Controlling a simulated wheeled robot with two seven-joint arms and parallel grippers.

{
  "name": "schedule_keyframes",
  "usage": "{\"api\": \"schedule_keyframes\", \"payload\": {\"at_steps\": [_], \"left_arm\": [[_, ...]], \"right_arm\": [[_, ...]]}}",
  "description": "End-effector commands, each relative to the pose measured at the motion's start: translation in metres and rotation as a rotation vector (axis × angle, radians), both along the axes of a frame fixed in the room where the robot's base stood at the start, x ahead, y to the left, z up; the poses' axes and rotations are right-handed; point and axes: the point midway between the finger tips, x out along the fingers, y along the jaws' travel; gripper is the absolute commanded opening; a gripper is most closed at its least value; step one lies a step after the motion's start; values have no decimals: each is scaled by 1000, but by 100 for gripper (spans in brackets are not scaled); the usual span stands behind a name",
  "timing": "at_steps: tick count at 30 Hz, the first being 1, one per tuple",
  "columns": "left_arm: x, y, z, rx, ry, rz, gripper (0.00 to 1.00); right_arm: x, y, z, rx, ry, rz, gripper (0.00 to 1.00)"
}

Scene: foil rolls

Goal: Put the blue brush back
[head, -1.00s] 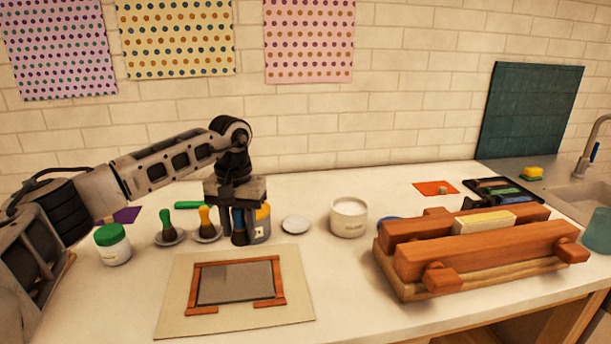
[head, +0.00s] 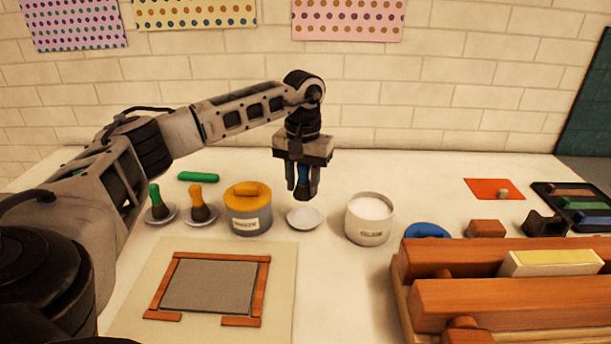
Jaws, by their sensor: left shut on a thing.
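My left gripper (head: 303,181) is shut on the blue brush (head: 303,187), which hangs upright with its dark bristles down. The brush is above the back part of an empty white saucer (head: 305,219); I cannot tell whether the bristles touch it. The gripper fingers hide much of the blue handle. To the left, a green brush (head: 155,202) and an orange brush (head: 199,203) each stand on a saucer of their own. My right gripper is not in view.
A yellow-lidded pot (head: 248,214) stands left of the empty saucer, and an open white jar (head: 369,219) stands right of it. A wooden press (head: 500,300) fills the right front. A framed screen on a board (head: 280,262) lies in front.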

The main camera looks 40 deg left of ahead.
Motion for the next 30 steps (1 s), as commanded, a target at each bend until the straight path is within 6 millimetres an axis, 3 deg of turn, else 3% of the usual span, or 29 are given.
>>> {"api": "schedule_keyframes", "payload": {"at_steps": [6,15,30], "left_arm": [[0,0,-28,0,-1,1,14],[0,0,-48,0,0,0,14],[1,0,-53,-1,-1,0,14]], "right_arm": [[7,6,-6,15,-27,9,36],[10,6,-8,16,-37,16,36],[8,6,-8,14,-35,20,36]]}}
